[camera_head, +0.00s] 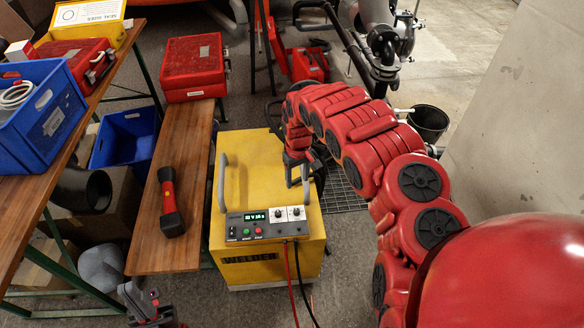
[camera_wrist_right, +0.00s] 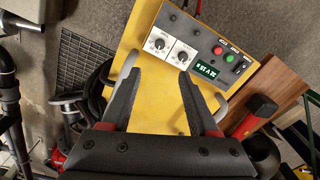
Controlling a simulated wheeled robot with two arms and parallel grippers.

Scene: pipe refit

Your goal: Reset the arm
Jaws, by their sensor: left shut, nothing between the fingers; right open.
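My right arm (camera_head: 405,185) is red and reaches from the lower right to above a yellow power unit (camera_head: 262,262). My right gripper (camera_head: 298,178) is over the unit's top, near its right grey handle (camera_head: 306,188). In the right wrist view the right gripper (camera_wrist_right: 158,74) has its two dark fingers apart, with only the yellow top and front panel behind the gap. One handle passes close behind the left finger; I cannot tell if they touch. My left gripper (camera_head: 150,306) shows partly at the bottom edge, shut and empty, clear of other things.
A brown bench (camera_head: 150,250) carries a dark red-and-black tool (camera_head: 169,200) and a red case (camera_head: 192,65). A wooden table with a blue crate (camera_head: 45,120) stands at the left. Red and black cables hang from the unit's front. Pipework (camera_head: 385,60) stands behind the right arm.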

